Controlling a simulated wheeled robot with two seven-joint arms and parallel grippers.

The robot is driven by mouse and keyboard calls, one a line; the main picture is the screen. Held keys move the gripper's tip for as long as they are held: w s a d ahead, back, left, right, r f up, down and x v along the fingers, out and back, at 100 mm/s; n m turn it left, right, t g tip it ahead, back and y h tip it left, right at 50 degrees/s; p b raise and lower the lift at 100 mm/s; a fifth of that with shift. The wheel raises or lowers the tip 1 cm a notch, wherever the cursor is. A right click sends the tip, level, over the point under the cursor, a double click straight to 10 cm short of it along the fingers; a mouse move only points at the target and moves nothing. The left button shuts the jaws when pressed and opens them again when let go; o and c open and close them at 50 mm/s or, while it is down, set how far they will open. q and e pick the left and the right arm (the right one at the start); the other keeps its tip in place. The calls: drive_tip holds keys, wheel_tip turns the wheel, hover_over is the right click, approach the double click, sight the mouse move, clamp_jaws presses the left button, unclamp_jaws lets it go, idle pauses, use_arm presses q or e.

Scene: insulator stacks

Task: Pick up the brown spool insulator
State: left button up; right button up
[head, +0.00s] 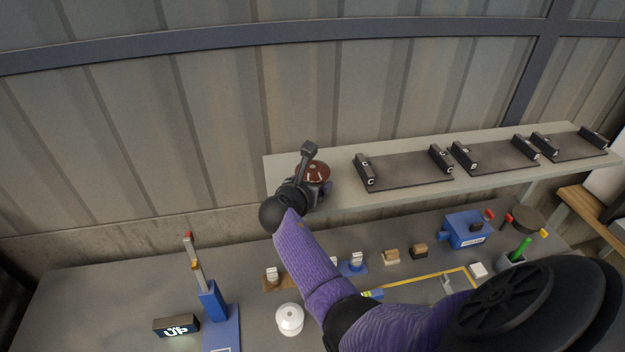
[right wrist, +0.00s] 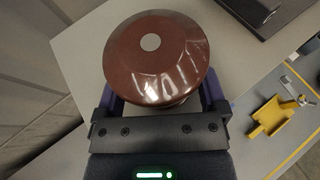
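The brown spool insulator (head: 318,171) is at the left end of the grey wall shelf, partly hidden by my right gripper (head: 311,174) in the head view. In the right wrist view the insulator (right wrist: 157,60) shows its glossy round top with a pale centre dot. My right gripper's two fingers (right wrist: 160,98) are spread wide, one at each side of the insulator, near its rim. The narrower body below the rim is mostly hidden; I see no finger pressing on it. My left gripper is not in view.
The shelf (head: 400,195) also bears dark trays (head: 405,172) with lettered end blocks to the right. Below, the workbench (head: 110,295) holds a white insulator (head: 289,319), a blue stand (head: 212,300), a lit display (head: 176,326) and a blue box (head: 464,230). The corrugated wall stands close behind.

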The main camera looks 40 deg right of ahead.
drive_tip(key=shift+f, duration=0.1)
clamp_jaws()
idle(0.3)
